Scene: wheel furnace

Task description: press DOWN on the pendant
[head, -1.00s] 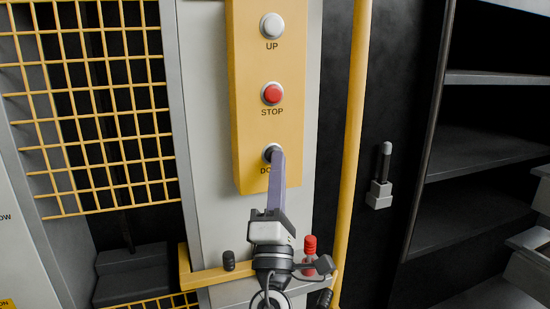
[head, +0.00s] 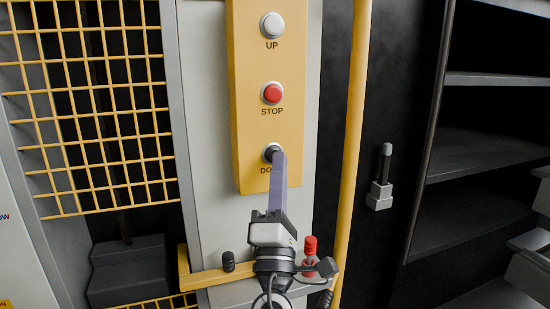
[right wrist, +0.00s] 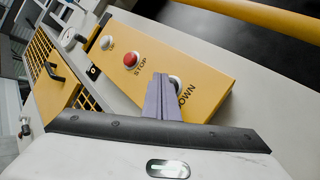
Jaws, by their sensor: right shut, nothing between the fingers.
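The yellow pendant (head: 250,125) hangs upright on a pale panel, with a white UP button (head: 272,25), a red STOP button (head: 272,94) and a dark DOWN button (head: 270,153) in a pale ring. My right gripper (head: 279,155) is shut and empty. Its fingertips overlap the right side of the DOWN button and part of its label in the head view. In the right wrist view the shut fingers (right wrist: 163,95) stand beside the DOWN button (right wrist: 177,85), partly covering it. I cannot tell whether the tips touch it. My left gripper is not in view.
A yellow bracket (head: 215,278) with a black knob (head: 228,260) and a red-topped switch (head: 310,248) lies below the pendant. A yellow post (head: 355,130) stands to the right, yellow mesh (head: 90,110) to the left. Dark shelves (head: 490,140) are at far right.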

